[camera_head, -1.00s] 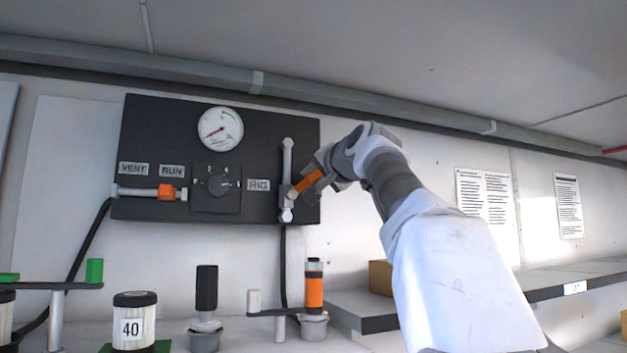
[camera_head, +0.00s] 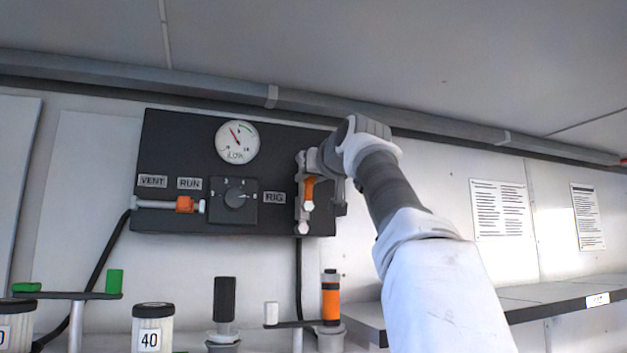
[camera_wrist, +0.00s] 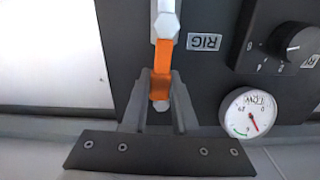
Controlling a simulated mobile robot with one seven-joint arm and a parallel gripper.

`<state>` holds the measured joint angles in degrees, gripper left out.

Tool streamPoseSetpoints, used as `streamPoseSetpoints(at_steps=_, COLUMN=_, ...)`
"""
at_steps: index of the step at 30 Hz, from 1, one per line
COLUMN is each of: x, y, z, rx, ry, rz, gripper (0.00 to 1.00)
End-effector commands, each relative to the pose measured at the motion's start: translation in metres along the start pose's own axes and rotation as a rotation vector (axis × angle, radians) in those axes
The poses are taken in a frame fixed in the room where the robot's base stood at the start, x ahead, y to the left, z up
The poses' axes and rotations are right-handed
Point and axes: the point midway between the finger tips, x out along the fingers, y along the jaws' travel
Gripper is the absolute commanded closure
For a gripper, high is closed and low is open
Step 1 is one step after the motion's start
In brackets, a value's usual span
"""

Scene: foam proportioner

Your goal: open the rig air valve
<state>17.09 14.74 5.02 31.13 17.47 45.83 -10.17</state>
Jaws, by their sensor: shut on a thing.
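The rig air valve has an orange handle (camera_head: 309,189) on a pale vertical pipe at the right side of the black panel, beside the RIG label (camera_head: 274,198). The handle now lies in line with the pipe. My gripper (camera_head: 308,180) is at the handle, with its fingers on either side of it. In the wrist view the orange handle (camera_wrist: 161,72) runs down between the two grey fingers of my gripper (camera_wrist: 160,105), which are shut on it. Part of the pipe is hidden behind my gripper in the head view.
The panel also holds a gauge (camera_head: 237,141) with a red needle, a black selector knob (camera_head: 236,198) and a second orange-handled valve (camera_head: 185,204) near VENT and RUN. Below stand a black-topped cylinder (camera_head: 224,300) and an orange-banded one (camera_head: 331,300). A shelf (camera_head: 540,297) lies at right.

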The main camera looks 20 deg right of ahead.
Motion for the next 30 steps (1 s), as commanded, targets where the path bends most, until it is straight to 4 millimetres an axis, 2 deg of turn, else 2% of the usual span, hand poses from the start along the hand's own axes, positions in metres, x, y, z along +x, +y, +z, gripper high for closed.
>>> streamPoseSetpoints(at_steps=9, x=-0.0004, y=-0.0047, z=-0.0005, rx=-0.073, ry=0.001, rz=0.0, gripper=1.0)
streamPoseSetpoints(at_steps=21, x=-0.0004, y=-0.0049, z=-0.0003, rx=-0.079, ry=0.001, rz=0.0, gripper=1.0)
streamPoseSetpoints(at_steps=22, x=-0.0004, y=-0.0049, z=-0.0003, rx=-0.079, ry=0.001, rz=0.0, gripper=0.69)
streamPoseSetpoints(at_steps=26, x=-0.0004, y=-0.0049, z=-0.0002, rx=-0.078, ry=0.001, rz=0.0, gripper=0.46)
streamPoseSetpoints(at_steps=27, x=-0.0004, y=-0.0049, z=-0.0002, rx=-0.078, ry=0.001, rz=0.0, gripper=0.43)
streamPoseSetpoints(at_steps=30, x=-0.0003, y=-0.0048, z=-0.0001, rx=-0.077, ry=0.001, rz=0.0, gripper=0.43)
